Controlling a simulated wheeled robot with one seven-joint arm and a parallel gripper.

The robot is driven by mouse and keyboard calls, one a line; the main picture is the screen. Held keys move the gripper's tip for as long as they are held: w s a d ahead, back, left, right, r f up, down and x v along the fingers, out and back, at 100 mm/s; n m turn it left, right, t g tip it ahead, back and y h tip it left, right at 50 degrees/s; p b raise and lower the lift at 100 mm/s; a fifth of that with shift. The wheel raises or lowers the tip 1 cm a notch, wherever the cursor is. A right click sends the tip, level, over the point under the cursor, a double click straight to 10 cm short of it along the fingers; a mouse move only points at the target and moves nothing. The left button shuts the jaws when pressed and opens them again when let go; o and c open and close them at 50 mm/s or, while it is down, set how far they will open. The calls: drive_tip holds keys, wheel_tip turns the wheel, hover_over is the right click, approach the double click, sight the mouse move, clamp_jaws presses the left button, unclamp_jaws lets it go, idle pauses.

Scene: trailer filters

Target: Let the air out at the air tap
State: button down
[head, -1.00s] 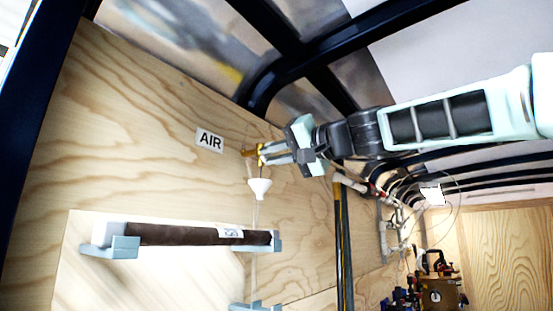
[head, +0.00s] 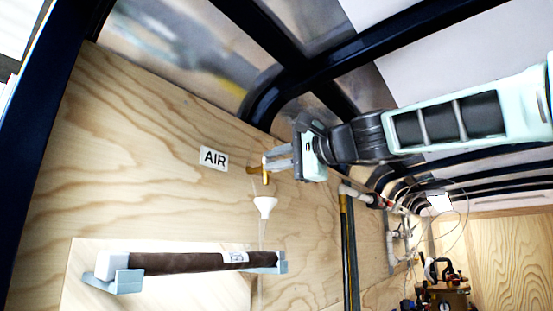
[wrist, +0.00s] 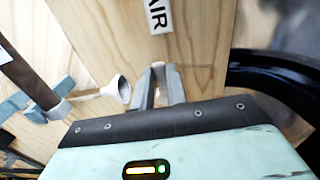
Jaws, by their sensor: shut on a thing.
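The brass air tap (head: 254,170) sticks out of the plywood wall, right of the white AIR sign (head: 214,158). Its small yellow lever (head: 265,178) hangs at the tap's outer end. My gripper (head: 268,161) reaches in from the right and is shut on the lever's upper part. The fingers cover some of the lever. In the wrist view, my fingers (wrist: 157,88) point at the wall with a small pale end of the tap (wrist: 158,66) between their tips; the lever itself is mostly hidden there.
A white funnel (head: 265,206) on a clear tube sits just below the tap. Lower left, a dark filter tube (head: 190,262) lies in grey brackets. Dark roof ribs (head: 268,97) pass close above my gripper. Pipes (head: 390,225) run along the wall to the right.

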drive_tip(key=shift+m, duration=0.3)
drive_tip(key=shift+r, duration=0.1)
drive_tip(key=c, duration=1.4)
unclamp_jaws()
drive_tip(key=b+v, duration=0.6)
drive_tip(key=v, duration=1.1)
drive_tip(key=shift+d+b, duration=0.2)
drive_tip(key=shift+b, duration=0.2)
drive_tip(key=shift+s, duration=0.15)
